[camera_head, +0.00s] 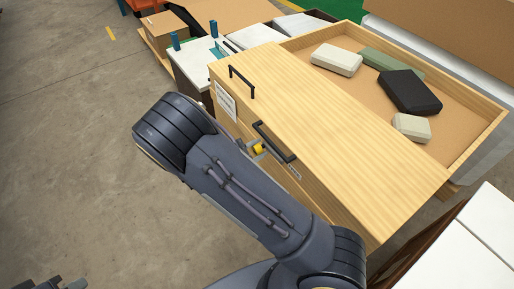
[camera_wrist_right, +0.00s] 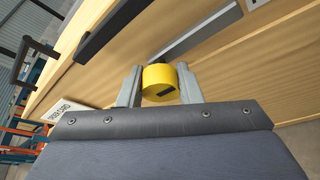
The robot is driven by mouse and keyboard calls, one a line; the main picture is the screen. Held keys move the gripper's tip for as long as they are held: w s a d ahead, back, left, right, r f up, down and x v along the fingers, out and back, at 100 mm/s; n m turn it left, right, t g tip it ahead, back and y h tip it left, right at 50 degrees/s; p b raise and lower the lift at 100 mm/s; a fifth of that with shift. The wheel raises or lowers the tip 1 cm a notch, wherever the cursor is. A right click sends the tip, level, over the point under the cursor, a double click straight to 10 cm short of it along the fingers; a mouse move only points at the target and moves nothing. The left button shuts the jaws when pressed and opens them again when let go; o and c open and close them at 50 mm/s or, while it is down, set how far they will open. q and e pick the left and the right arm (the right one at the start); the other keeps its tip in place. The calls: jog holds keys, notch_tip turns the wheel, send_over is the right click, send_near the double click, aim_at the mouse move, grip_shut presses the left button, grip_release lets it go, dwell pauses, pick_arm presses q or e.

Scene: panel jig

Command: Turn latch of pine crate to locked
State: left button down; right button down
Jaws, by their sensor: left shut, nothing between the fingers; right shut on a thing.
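The pine crate (camera_head: 330,130) is a light wooden box with black handles on its front side. Its latch has a yellow round knob (camera_wrist_right: 158,82) with a small dark mark on its face; it also shows in the head view (camera_head: 258,148). A grey bar (camera_wrist_right: 197,34) lies just behind the knob on the crate's face. My right gripper (camera_wrist_right: 160,88) is shut on the yellow knob, one finger on each side. In the head view my right arm hides part of the crate's front. My left gripper (camera_head: 62,284) shows only partly at the bottom left edge, away from the crate.
A black handle (camera_head: 273,142) is close beside the knob. The open tray on top (camera_head: 470,135) holds several pale, green and black blocks. A printed card (camera_head: 226,102) is on the front. Cartons stand behind; the floor at left is clear.

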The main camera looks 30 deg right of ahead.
jog(key=n+g+p, duration=0.1)
jog(key=n+p, duration=0.1)
jog(key=p, duration=0.1)
jog(key=shift+r+g+p, duration=0.2)
jog(key=shift+g+p, duration=0.15)
jog(key=shift+g, duration=0.05)
jog(key=shift+n+g+p, duration=0.7)
jog(key=shift+n+p, duration=0.2)
jog(key=shift+n, duration=0.3)
jog(key=shift+f+n+g+p, duration=0.1)
jog(key=shift+n+g+p, duration=0.3)
jog(key=shift+n, duration=0.2)
jog(key=shift+w+f+n+g+p, duration=0.15)
jog(key=shift+n+g+p, duration=0.2)
jog(key=shift+n+g, duration=0.7)
jog(key=n+g+h, duration=0.1)
jog(key=n, duration=0.3)
jog(key=shift+g+b, duration=0.3)
jog(key=shift+g, duration=0.05)
jog(key=c, duration=1)
grip_release()
